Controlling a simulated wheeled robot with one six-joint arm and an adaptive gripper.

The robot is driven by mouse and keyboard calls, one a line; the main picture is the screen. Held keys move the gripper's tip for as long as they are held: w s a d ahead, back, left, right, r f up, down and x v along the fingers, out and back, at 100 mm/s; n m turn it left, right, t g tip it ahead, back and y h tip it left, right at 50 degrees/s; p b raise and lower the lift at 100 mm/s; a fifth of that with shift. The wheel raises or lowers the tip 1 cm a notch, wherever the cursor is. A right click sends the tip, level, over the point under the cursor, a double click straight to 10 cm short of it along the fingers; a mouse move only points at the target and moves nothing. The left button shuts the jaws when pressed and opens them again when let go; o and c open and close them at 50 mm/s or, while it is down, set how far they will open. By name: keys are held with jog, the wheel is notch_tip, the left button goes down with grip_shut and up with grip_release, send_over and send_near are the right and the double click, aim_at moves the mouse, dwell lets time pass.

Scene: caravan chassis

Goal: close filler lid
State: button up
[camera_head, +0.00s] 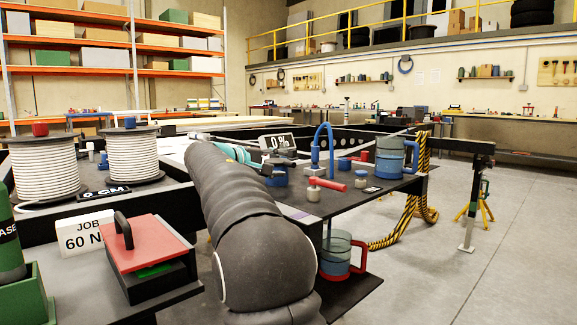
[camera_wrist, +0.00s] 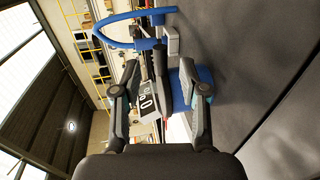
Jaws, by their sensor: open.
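My gripper (camera_wrist: 160,66) is open, with its two fingers spread apart in the wrist view. A blue round fitting (camera_wrist: 180,92) shows beside and partly behind the right finger; I cannot tell whether they touch. In the head view my gripper (camera_head: 284,158) is over the dark bench, close to a blue fitting (camera_head: 277,178) partly hidden by my arm. I cannot make out for certain which part is the filler lid or how far it stands open. Nothing is visibly held between the fingers.
A "0 %" sign (camera_head: 276,142) stands behind my gripper. Cable drums (camera_head: 133,155) are at left. Open floor lies right.

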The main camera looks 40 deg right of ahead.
jog(key=v, duration=0.6)
jog(key=shift+a, duration=0.2)
jog(key=shift+s+r, duration=0.1)
jog(key=s+a+f+t+y+p, duration=0.1)
jog(key=s+a+f+y+p, duration=0.2)
jog(key=s+a+f+y, duration=0.2)
jog(key=s+a+f+t+y+p, duration=0.1)
jog(key=s+a+f+y+p, duration=0.2)
jog(key=s+a, duration=0.9)
jog(key=s+a+f+m+t+y+p, duration=0.1)
jog(key=s+a+f+y, duration=0.6)
jog(key=s, duration=0.9)
notch_tip(320, 180, down, 4)
jog(key=a+t+p, duration=0.1)
jog(key=a+p, duration=0.1)
jog(key=shift+s+a+y, duration=0.15)
jog(key=shift+a+y, duration=0.1)
jog(key=shift+y, duration=0.15)
jog(key=shift+f, duration=0.1)
